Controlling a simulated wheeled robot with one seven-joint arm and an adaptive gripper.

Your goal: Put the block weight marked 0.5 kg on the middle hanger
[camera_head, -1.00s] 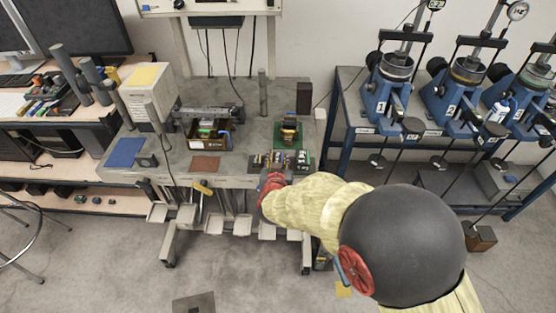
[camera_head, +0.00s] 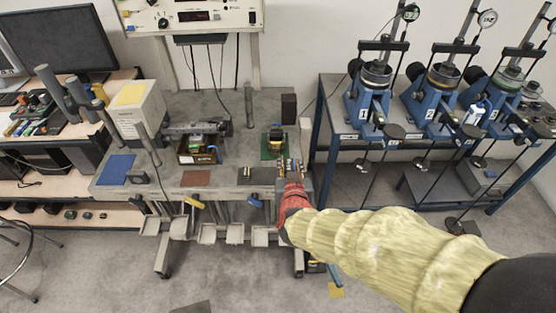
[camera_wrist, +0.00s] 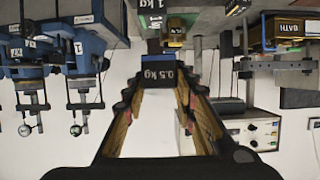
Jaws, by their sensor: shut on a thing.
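The block weight marked 0.5 kg (camera_wrist: 160,75) is dark, with white lettering, and sits between the fingertips of my gripper (camera_wrist: 160,88) in the wrist view. My gripper is shut on it. In the head view my red gripper (camera_head: 293,205) is at the front edge of the grey bench; I cannot pick out the held block there. The blue lever frames stand at the right. The one marked 2 (camera_head: 432,100) is in the middle, between frame 1 (camera_head: 368,105) and frame 3 (camera_head: 490,100). A round hanger plate (camera_head: 421,164) shows low below frame 2.
Small weights (camera_head: 258,175) lie along the front of the grey bench (camera_head: 225,180). One marked 1 kg (camera_wrist: 152,20) shows in the wrist view. The lever frames' dark bench (camera_head: 335,90) stands to the right, with a gap between the benches.

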